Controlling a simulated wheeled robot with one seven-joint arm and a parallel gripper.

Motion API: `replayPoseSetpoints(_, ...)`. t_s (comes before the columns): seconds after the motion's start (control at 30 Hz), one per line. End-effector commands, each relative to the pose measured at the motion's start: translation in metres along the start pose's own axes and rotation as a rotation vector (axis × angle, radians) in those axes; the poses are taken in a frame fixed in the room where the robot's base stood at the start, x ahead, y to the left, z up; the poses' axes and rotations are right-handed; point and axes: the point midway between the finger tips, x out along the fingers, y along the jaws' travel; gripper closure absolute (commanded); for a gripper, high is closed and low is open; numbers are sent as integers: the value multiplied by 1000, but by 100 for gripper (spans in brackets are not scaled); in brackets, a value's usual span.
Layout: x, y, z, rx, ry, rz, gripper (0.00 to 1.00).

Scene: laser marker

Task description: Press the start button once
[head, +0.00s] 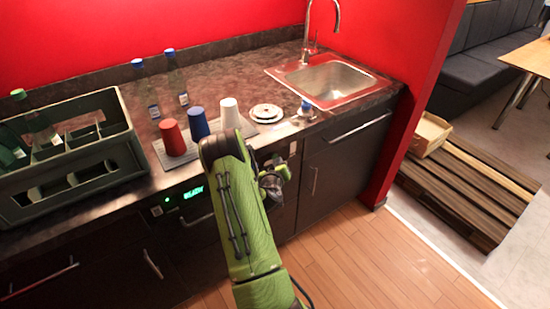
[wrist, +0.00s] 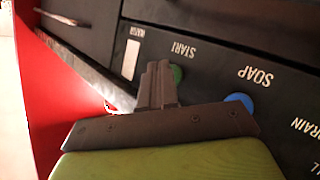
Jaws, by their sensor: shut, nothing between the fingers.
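The start button is a green round button (wrist: 176,73) under the label START, which reads upside down in the wrist view. My gripper (wrist: 158,68) is shut and empty, its fingertips pointing at the dark panel right beside the green button and hiding part of it. I cannot tell whether they touch it. In the head view my gripper (head: 272,185) is at the front of the counter, partly behind my green arm, and the start button is hidden there.
A blue button (wrist: 240,103) labelled SOAP is close by on the panel. A green lit display (head: 193,192) is on the counter front. Above stand a bottle crate (head: 125,150), red (head: 172,138), blue (head: 198,124) and white (head: 229,113) cups, and a sink (head: 330,82).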

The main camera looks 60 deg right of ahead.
Motion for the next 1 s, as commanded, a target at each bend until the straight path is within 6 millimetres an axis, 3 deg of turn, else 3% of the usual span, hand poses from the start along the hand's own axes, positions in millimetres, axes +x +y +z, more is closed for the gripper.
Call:
replayPoseSetpoints(0.7, 4, -3, -3, -1, 2, 0, 100)
replayPoseSetpoints(1.0, -5, 3, 5, 0, 1, 0, 100)
